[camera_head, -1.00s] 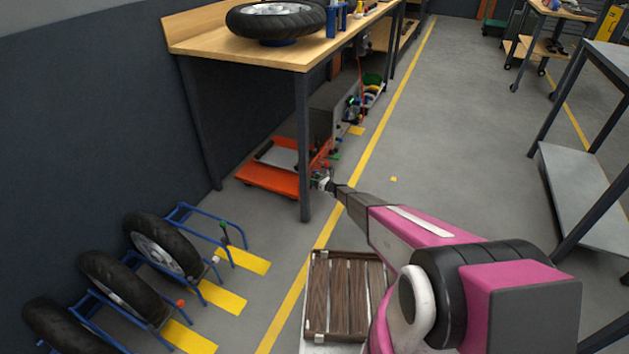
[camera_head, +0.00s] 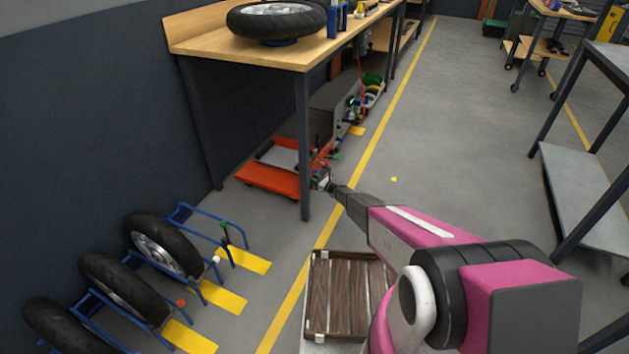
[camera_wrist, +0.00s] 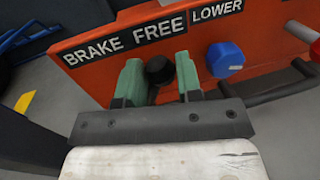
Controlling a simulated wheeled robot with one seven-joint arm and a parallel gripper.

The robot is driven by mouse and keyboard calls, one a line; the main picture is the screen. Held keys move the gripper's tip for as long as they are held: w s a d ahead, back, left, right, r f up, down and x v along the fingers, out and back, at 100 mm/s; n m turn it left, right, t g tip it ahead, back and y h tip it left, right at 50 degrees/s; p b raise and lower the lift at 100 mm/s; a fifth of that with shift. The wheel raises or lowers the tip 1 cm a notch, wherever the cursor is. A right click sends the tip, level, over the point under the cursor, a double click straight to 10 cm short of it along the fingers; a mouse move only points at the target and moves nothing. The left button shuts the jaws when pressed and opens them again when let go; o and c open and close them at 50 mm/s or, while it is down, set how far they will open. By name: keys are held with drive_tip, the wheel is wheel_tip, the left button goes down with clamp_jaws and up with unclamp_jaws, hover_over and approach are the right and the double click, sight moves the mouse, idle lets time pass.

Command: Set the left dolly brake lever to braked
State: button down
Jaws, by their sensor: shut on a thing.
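The orange dolly (camera_head: 268,182) sits on the floor under the workbench, partly hidden by a bench leg. In the wrist view its orange panel (camera_wrist: 262,45) carries the labels BRAKE (camera_wrist: 90,50), FREE (camera_wrist: 158,30) and LOWER (camera_wrist: 215,9). A black lever knob (camera_wrist: 159,70) stands below the BRAKE and FREE labels, nearer FREE. My gripper (camera_wrist: 159,80) has its green fingers on either side of this knob and is shut on it. The lever's shaft is hidden. My gripper (camera_head: 321,183) is small in the head view, beside the bench leg.
A blue knob (camera_wrist: 225,59) sits right of my gripper, below LOWER, with dark bars beside it. The bench leg (camera_head: 304,150) stands close to my gripper. A slatted wooden crate (camera_head: 345,300) is below my arm. The aisle floor (camera_head: 440,150) to the right is clear.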

drive_tip(key=shift+s+a+f+n+g+y, duration=0.15)
drive_tip(key=shift+s+a+n+g+y, duration=0.5)
drive_tip(key=shift+n, duration=2)
drive_tip(key=shift+s+f+n+t+y, duration=0.25)
drive_tip(key=shift+s+n, duration=0.85)
drive_tip(key=shift+n, duration=1.5)
drive_tip(key=shift+s+a+f+n+g+y, duration=0.1)
drive_tip(key=shift+s+a+n+g+y, duration=0.55)
drive_tip(key=shift+n, duration=2)
drive_tip(key=shift+s+d, duration=0.25)
drive_tip(key=shift+d, duration=0.1)
drive_tip(key=c, duration=0.9)
unclamp_jaws()
drive_tip(key=shift+o, duration=0.6)
drive_tip(key=shift+s, duration=0.1)
drive_tip(key=shift+s, duration=0.15)
